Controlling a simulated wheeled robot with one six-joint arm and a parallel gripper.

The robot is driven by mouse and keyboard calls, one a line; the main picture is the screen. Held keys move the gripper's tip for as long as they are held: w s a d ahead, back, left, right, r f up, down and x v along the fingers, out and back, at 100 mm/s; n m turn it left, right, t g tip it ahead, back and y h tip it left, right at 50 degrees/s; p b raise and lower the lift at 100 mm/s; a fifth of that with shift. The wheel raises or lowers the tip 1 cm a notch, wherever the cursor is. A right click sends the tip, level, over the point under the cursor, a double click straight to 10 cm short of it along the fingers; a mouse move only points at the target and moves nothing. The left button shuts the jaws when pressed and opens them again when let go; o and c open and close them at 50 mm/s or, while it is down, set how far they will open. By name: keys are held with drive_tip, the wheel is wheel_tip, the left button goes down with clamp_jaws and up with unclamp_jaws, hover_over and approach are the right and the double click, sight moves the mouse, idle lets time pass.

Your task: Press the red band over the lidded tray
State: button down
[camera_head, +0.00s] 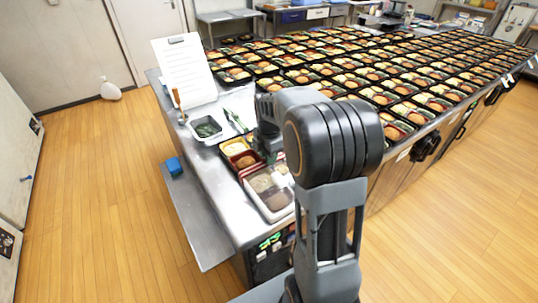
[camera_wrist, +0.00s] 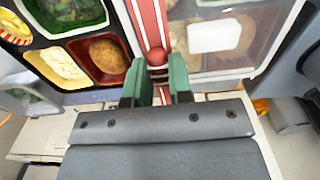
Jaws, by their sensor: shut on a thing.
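The lidded tray (camera_head: 268,205) has a clear lid and sits near the front end of the steel counter; it fills the right of the wrist view (camera_wrist: 215,73). The red band (camera_wrist: 150,22) has a pale stripe and runs along the near edge of the lidded tray, between it and an open tray. My gripper (camera_wrist: 158,82) has green fingers and is shut on the band. In the head view my gripper (camera_head: 270,152) is low over the counter, partly hidden by my arm. I cannot tell how far the band touches the lid.
An open food tray (camera_wrist: 63,37) lies right beside the band. A bin of greens (camera_head: 200,131), tongs (camera_head: 236,121) and a clipboard (camera_head: 185,72) stand behind. A blue block (camera_head: 175,167) rests on the lower side shelf. Rows of filled trays (camera_head: 345,80) cover the far counter.

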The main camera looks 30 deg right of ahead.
drive_tip(key=shift+f, duration=0.2)
drive_tip(key=shift+f+b, duration=0.8)
drive_tip(key=shift+f, duration=0.45)
drive_tip(key=shift+f, duration=0.1)
drive_tip(key=shift+c, duration=1.9)
unclamp_jaws()
drive_tip(key=shift+r+p, duration=3.3)
drive_tip(key=shift+r, duration=0.75)
